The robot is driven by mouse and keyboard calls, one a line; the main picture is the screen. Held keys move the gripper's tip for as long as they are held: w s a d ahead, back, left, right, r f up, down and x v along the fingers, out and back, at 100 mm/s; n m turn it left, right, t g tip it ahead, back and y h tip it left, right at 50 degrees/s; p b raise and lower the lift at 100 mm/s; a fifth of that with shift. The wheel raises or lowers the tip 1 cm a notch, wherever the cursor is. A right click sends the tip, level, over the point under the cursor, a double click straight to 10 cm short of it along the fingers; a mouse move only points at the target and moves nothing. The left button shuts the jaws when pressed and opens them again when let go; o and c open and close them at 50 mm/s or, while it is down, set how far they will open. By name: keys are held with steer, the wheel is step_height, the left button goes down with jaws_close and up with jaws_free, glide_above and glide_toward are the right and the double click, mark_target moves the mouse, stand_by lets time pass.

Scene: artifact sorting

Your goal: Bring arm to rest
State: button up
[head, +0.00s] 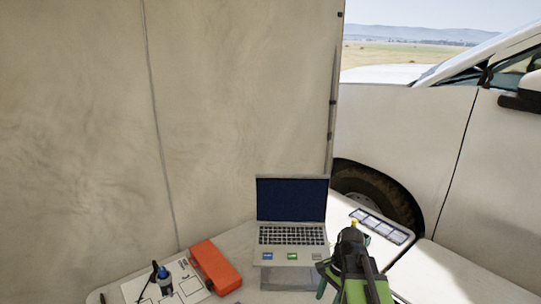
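My green and black arm (351,263) shows at the lower right, in front of the table and to the right of the laptop. It looks folded up close to my body. The fingers of my gripper cannot be clearly made out from this angle, and I cannot tell whether anything is between them.
An open laptop (291,236) stands on the table (236,240). To its left are an orange case (215,267), a white marked sheet (136,288) and a small dark, blue-topped item (161,276). A tray with compartments (379,226) lies at right. A tent wall and white vehicle stand behind.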

steer(key=a+n, duration=0.1)
steer(key=n, duration=0.2)
steer(key=s+a+n+h, duration=0.1)
steer(key=n, duration=0.3)
steer(key=s+a+n+h, duration=0.1)
steer(key=a+n, duration=0.1)
steer(key=n, duration=0.2)
steer(key=shift+s+a+f+t, duration=0.1)
steer(key=shift+f+t, duration=0.1)
steer(key=shift+t, duration=0.1)
steer(key=shift+c, duration=0.2)
